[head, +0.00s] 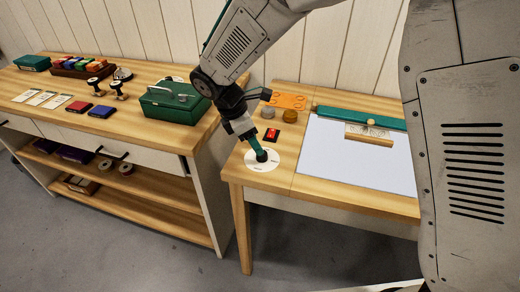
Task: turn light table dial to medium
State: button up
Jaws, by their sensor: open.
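The light table (340,180) is at the right, a wooden table with a pale flat panel. Its dial sits at the near left corner on a white round plate (253,165). My gripper (262,155) reaches down from above, with its end right over the dial. The dial's knob shows only as a small dark shape, largely hidden by my gripper, so its pointer and setting cannot be read. Whether the fingers touch the knob cannot be told. A red switch (273,132) on a black base lies just behind the plate.
An orange plate (287,100) and small round pots (268,113) stand behind the dial. A green bar (362,117) and a wooden-edged piece (369,138) lie on the panel. The left bench holds a green box (172,108). The panel's front is clear.

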jog(key=shift+x, duration=2.3)
jog(key=c, duration=1)
